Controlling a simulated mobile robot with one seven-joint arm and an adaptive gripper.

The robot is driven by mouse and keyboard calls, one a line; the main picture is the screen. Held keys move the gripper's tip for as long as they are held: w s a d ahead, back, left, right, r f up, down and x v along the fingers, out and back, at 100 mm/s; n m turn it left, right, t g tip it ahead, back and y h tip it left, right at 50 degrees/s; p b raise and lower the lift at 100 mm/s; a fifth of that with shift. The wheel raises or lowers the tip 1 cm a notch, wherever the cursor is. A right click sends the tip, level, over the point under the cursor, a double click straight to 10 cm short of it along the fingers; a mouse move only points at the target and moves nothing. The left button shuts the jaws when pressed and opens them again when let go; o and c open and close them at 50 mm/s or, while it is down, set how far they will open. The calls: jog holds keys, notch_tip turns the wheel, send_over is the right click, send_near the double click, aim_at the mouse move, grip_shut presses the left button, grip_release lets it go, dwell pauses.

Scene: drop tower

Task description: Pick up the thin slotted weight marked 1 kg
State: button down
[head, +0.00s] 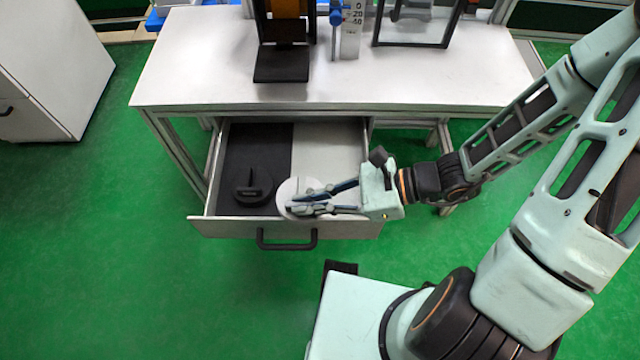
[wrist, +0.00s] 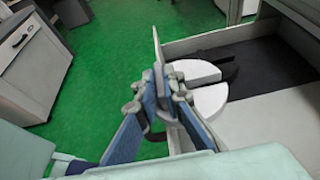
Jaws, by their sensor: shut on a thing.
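A pale round slotted weight (head: 291,190) is at the front of the open drawer, in the middle. My gripper (head: 305,202) reaches in from the right and is shut on the upright tab of this weight. In the wrist view the tab (wrist: 157,48) stands between the fingertips (wrist: 160,88), and the disc (wrist: 198,71) shows to their right with a slot in it. I cannot read any mark on it, nor tell whether it touches the drawer floor. A black slotted weight (head: 250,188) with an upright tab lies to its left.
The drawer (head: 328,145) has a dark left part and a pale right part, with a dark handle (head: 286,243) in front. The white table (head: 200,75) above it carries a black-framed stand (head: 282,65) and a scale post (head: 351,35). Green floor is free at left.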

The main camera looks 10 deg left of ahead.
jog(key=shift+s+a+r+p, duration=0.35)
jog(key=shift+s+r+p, duration=0.4)
jog(key=shift+p, duration=0.9)
jog(key=shift+s+a+p, duration=0.15)
jog(key=shift+s+p, duration=0.25)
jog(key=shift+p, duration=0.65)
